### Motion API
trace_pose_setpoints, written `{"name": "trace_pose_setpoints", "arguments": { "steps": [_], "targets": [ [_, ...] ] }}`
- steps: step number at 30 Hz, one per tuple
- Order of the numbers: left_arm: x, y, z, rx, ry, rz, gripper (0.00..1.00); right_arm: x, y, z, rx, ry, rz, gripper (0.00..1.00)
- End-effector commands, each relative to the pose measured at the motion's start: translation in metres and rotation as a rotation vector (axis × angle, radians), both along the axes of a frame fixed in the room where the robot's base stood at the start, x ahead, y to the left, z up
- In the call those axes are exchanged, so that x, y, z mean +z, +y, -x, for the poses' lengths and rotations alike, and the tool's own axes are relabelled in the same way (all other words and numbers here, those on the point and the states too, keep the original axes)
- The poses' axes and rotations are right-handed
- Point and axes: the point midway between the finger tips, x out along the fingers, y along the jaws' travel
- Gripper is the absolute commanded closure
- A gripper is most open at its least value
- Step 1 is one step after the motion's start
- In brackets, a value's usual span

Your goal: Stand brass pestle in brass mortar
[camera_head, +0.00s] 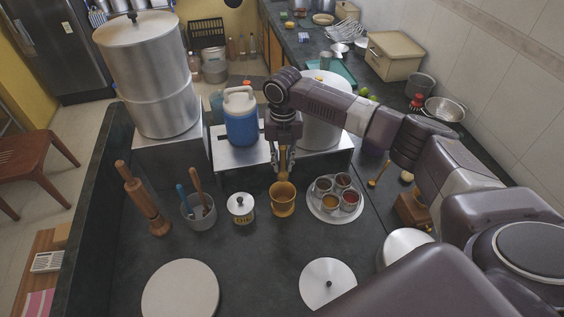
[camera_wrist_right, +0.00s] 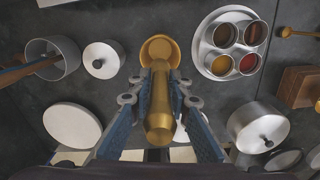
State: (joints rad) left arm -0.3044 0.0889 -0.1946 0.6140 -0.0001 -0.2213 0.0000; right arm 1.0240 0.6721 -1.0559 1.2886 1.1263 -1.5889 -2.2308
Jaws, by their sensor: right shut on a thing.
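The brass mortar (camera_head: 283,205) stands upright on the dark counter, between a small lidded pot and a round spice tray. My right gripper (camera_head: 283,168) is directly above it, pointing down and shut on the brass pestle (camera_head: 283,158). In the right wrist view the pestle (camera_wrist_right: 158,108) lies between both fingers (camera_wrist_right: 158,95), its far end lined up with the mortar's mouth (camera_wrist_right: 160,48). The pestle looks upright, with its lower end at or just over the mortar's rim. I cannot tell whether it touches the mortar or how deep it reaches. My left gripper is not in view.
The lidded pot (camera_head: 240,207) and the spice tray (camera_head: 335,211) flank the mortar closely. A blue jug (camera_head: 241,122) stands behind on a steel stand.

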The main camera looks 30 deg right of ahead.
Motion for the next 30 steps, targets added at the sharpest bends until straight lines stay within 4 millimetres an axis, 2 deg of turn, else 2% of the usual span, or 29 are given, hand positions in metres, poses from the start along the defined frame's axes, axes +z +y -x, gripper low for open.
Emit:
{"name": "trace_pose_setpoints", "arguments": {
  "steps": [1,9,18,30],
  "targets": [
    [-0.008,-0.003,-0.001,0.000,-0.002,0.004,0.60,-0.007,0.000,0.000,0.000,-0.001,-0.001,1.00],
    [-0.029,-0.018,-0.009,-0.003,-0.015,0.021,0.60,-0.028,0.000,-0.001,-0.001,-0.002,0.000,1.00],
    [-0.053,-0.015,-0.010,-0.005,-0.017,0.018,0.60,-0.050,0.000,0.000,-0.001,-0.002,0.000,1.00],
    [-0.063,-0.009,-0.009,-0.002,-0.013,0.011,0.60,-0.080,0.000,0.000,-0.001,0.000,-0.001,1.00]
  ]
}}
